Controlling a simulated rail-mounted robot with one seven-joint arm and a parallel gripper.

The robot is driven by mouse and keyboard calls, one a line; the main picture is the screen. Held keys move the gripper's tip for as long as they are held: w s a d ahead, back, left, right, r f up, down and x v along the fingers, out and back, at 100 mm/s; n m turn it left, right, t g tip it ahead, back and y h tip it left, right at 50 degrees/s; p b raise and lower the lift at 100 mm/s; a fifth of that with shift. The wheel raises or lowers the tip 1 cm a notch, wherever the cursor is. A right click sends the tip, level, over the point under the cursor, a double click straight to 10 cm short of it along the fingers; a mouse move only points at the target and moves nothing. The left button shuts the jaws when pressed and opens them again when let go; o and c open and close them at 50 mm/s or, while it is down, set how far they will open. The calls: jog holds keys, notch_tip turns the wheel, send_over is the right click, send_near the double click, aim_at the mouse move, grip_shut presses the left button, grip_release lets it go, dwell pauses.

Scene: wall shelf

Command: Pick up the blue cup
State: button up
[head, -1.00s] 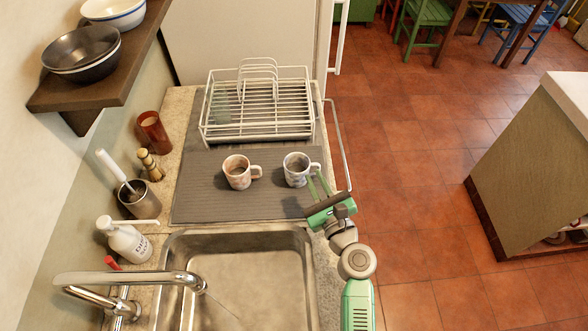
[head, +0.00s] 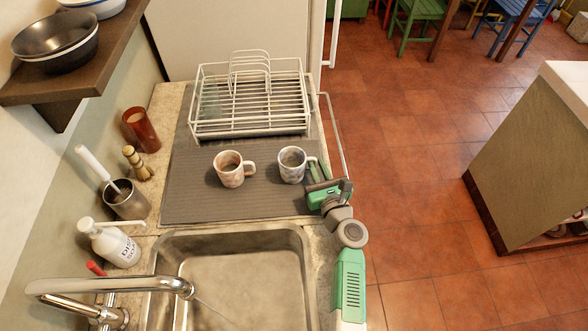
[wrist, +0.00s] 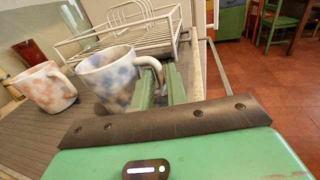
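The blue cup (head: 291,166) is white with blue-grey marbling and stands upright on the grey mat (head: 190,200). Its handle points right, toward my gripper (head: 318,178). In the wrist view the blue cup (wrist: 106,80) is just ahead, and the green fingers of my gripper (wrist: 160,82) are apart on either side of its handle. Whether a finger touches the handle or cup is not clear. A pink-and-white cup (head: 229,170) stands left of it, also in the wrist view (wrist: 44,88).
A white wire dish rack (head: 250,100) stands behind the cups. The steel sink (head: 240,270) and faucet (head: 110,287) are in front. A shelf with bowls (head: 55,42) hangs upper left.

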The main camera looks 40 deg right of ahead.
jog(key=b+x, duration=0.1)
jog(key=x, duration=0.2)
jog(key=shift+w+d, duration=0.1)
jog(key=shift+w, duration=0.25)
grip_shut()
jog(key=shift+r+p, duration=1.25)
jog(key=shift+r, duration=0.35)
jog(key=a+r+p+v, duration=0.1)
jog(key=p+v, duration=0.1)
jog(key=v, duration=0.5)
jog(key=w+a+r+p+v, duration=0.1)
jog(key=a+p+v, duration=0.1)
jog(key=v, duration=0.6)
jog(key=shift+s, duration=0.25)
jog(key=shift+a, duration=0.25)
